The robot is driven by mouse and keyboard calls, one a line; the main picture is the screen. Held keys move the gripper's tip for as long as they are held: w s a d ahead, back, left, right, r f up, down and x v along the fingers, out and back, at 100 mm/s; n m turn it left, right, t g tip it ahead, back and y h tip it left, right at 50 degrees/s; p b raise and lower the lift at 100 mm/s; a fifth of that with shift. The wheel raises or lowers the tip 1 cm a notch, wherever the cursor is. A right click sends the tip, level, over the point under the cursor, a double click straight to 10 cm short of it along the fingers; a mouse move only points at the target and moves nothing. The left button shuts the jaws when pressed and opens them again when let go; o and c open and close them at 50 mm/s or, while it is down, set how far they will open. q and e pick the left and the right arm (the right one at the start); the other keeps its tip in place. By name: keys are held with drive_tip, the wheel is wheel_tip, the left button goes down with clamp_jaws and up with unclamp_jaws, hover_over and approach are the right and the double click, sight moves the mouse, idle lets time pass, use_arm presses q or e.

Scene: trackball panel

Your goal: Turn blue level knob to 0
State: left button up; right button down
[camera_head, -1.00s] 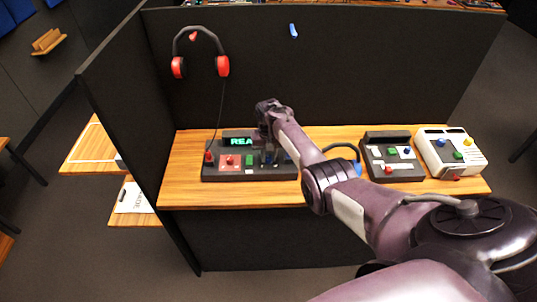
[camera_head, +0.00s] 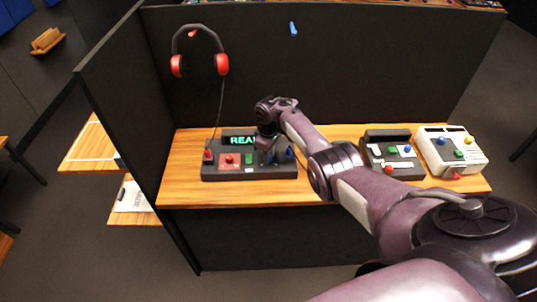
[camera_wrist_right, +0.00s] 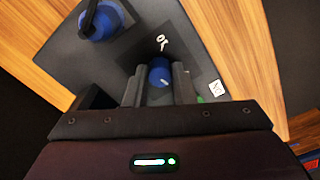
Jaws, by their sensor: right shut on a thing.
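The dark control panel (camera_head: 225,174) sits on the wooden desk, with a lit green display reading "REA", the rest hidden by my arm. My right gripper (camera_head: 268,148) reaches down over the right half of the panel. In the right wrist view, the blue knob (camera_wrist_right: 160,72) sits between the fingertips of my right gripper (camera_wrist_right: 158,84), which is shut on it. The knob has a short white mark pointing toward the gripper's palm. A white printed number (camera_wrist_right: 162,42) is on the panel beside it. My left gripper is not in view.
A blue-topped control (camera_wrist_right: 103,20) stands near the knob. The panel also carries a red button (camera_head: 229,159) and a green one (camera_head: 249,159). Two other devices, one dark (camera_head: 391,168) and one white (camera_head: 436,157), stand to the right. Red headphones (camera_head: 201,52) hang behind.

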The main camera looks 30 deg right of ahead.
drive_tip(key=n+b, duration=0.1)
drive_tip(key=n, duration=0.3)
drive_tip(key=shift+n, duration=0.4)
idle(0.4)
drive_tip(key=c, duration=1.2)
unclamp_jaws()
wheel_tip(320, 180, up, 8)
drive_tip(key=shift+f+p, duration=0.1)
drive_tip(key=shift+p, duration=0.75)
drive_tip(key=shift+f, duration=0.1)
